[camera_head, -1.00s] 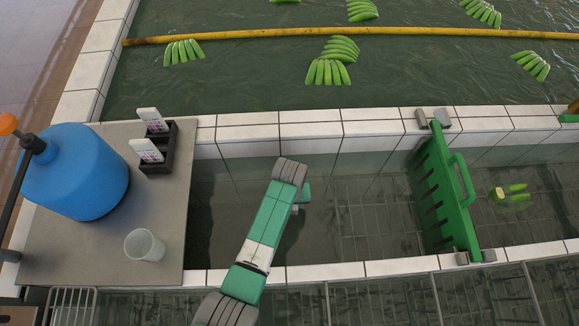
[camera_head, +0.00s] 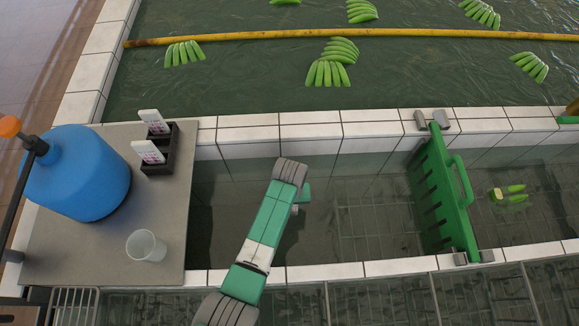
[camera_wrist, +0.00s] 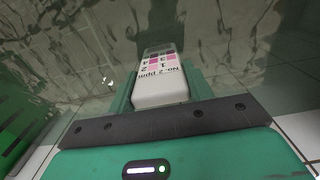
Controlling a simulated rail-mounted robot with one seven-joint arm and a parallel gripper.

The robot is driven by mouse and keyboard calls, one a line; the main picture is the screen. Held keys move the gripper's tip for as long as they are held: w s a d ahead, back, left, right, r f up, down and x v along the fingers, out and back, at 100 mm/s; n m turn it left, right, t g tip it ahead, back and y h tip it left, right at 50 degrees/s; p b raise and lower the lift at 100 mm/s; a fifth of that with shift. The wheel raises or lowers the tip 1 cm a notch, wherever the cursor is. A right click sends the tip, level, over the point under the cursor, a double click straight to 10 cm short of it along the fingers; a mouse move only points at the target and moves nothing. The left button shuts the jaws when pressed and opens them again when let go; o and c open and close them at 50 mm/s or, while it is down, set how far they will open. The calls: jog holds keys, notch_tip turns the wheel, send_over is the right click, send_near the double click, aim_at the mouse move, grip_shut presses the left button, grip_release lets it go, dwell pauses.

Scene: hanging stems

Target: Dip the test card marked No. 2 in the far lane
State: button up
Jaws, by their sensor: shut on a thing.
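A white test card (camera_wrist: 160,85) marked "No. 2 ppm", with pink and grey squares, is in the wrist view. My gripper (camera_wrist: 158,88) is shut on it, a green finger on each side. The card's far end looks dim against the rippled water; I cannot tell whether it is under the surface. In the head view my arm reaches over the tiled channel (camera_head: 340,225), and it hides the card and most of my gripper. A wider pool (camera_head: 240,75) lies beyond the tiled wall, with a yellow pole (camera_head: 350,33) across it.
Two other cards (camera_head: 149,152) stand in a black rack (camera_head: 172,148) on the grey table (camera_head: 110,255), with a blue bottle (camera_head: 80,175) and a clear cup (camera_head: 146,246). A green slotted gate (camera_head: 440,190) crosses the channel at right. Green banana bunches (camera_head: 330,72) float in the pool.

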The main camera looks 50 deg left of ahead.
notch_tip(320, 180, up, 20)
jog(key=p, duration=1.8)
